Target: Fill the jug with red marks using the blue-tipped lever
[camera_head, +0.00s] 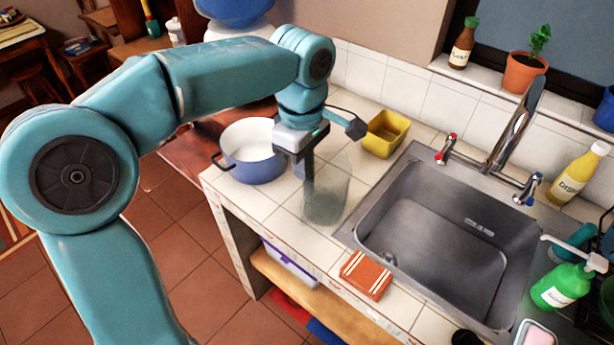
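A clear see-through jug (328,204) stands on the white tiled counter, left of the steel sink. I cannot make out red marks on it. The tap's blue-tipped lever (528,189) is at the right of the spout, behind the sink. My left gripper (309,183) points down at the jug's upper left side. One dark finger overlaps the jug in the view. I cannot tell whether it touches the jug or whether the gripper is open or shut. My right gripper is not in view.
The tap (513,128) has a red-tipped lever (446,149) on its left. The sink (440,240) is empty. A blue-and-white pot (256,165), a yellow container (385,134) and a red-brown box (366,274) stand near the jug. Bottles crowd the right side.

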